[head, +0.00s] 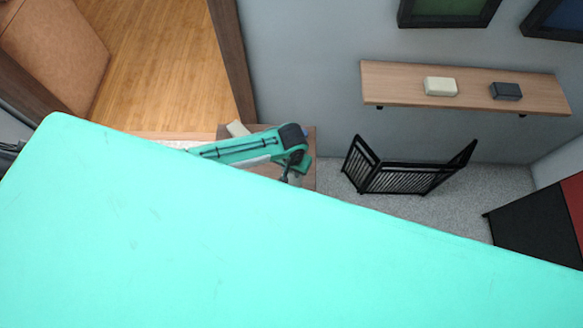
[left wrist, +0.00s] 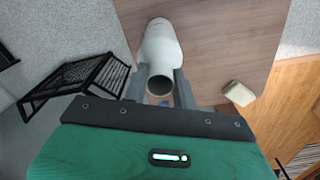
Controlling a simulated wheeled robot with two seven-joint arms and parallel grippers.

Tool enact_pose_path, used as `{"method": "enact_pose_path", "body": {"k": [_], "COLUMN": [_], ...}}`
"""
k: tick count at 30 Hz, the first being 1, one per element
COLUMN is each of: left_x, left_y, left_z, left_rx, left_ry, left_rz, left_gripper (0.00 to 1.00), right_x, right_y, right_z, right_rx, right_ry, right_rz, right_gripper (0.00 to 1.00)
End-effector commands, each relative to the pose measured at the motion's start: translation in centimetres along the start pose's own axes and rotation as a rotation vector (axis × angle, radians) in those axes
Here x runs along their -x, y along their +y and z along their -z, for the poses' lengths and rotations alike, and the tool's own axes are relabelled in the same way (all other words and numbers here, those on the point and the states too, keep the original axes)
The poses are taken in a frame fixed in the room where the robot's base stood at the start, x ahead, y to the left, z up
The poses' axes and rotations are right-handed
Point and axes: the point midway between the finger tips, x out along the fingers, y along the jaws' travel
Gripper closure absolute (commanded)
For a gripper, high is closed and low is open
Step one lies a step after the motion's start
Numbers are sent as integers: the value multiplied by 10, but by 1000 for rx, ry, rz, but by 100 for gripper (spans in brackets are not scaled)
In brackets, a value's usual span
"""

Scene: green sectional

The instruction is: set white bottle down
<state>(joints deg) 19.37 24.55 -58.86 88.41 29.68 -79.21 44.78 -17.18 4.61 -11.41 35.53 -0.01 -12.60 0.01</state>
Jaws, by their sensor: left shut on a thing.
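The white bottle (left wrist: 160,45) is between the fingers of my left gripper (left wrist: 160,88) in the left wrist view, its round dark opening facing the camera. The gripper is shut on it near the opening. A brown wooden tabletop (left wrist: 230,40) lies behind the bottle; I cannot tell whether the bottle touches it. In the head view my left gripper (head: 286,176) is over the same wooden top (head: 310,148), and the bottle cannot be made out there. My right gripper is not in view.
A cream block (left wrist: 239,93) lies at the tabletop's edge, beside the gripper. A black folding rack (head: 410,175) stands on the grey carpet. A wall shelf (head: 390,85) holds a cream block (head: 440,86) and a dark block (head: 506,91). The lower head view is blocked.

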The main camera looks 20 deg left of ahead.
Motion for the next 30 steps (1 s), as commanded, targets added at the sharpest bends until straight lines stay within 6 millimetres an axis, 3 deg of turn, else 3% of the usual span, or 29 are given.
{"method": "enact_pose_path", "body": {"k": [7,8,11,22,30], "left_x": [-2,-2,-2,4,52], "left_y": [0,0,0,0,0], "left_z": [0,0,0,0,1], "left_rx": [1,0,0,1,0], "left_ry": [1,1,0,1,4], "left_rz": [-1,0,0,-1,-2], "left_gripper": [100,66,50,50,50], "right_x": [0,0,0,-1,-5], "right_y": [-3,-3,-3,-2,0], "right_z": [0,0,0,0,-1], "right_rx": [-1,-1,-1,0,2], "right_ry": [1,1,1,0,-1], "right_rz": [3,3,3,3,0], "right_gripper": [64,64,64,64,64]}}
